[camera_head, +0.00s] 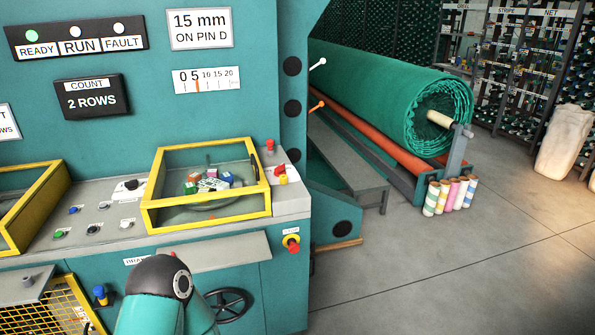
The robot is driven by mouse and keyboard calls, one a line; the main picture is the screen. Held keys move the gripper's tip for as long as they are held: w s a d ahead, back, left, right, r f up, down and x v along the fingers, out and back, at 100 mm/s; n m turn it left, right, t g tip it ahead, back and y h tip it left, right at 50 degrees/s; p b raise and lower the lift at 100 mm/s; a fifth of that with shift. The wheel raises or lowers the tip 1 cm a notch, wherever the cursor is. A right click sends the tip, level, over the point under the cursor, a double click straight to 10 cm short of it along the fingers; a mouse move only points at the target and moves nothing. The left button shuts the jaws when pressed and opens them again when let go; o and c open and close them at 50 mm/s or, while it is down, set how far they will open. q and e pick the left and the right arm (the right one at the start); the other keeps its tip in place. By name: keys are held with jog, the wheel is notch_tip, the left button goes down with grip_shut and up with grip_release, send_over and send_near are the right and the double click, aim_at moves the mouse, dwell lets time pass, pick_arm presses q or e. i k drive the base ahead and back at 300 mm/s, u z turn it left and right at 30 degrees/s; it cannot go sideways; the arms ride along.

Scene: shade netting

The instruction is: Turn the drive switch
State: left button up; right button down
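The drive switch cannot be picked out for sure, as the small labels on the sloped grey control panel (95,212) are unreadable. A black rotary knob on a white plate (131,185) sits left of the yellow-framed clear box and may be it. Other controls there are a blue button (73,210), a green button (59,235) and dark round ones. Right of the box are a red knob (270,145) and a red and yellow control (282,175). Part of my arm shows at the bottom, below the panel. Neither gripper is in view.
The yellow-framed box (152,217) with small coloured blocks stands up from the panel. A red stop button (292,244) and black handwheel (230,305) are on the front. The READY lamp (33,36) glows green.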

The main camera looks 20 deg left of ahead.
aim_at(280, 170)
jog(key=u, duration=0.15)
jog(key=i, duration=0.9)
jog(key=z, duration=0.05)
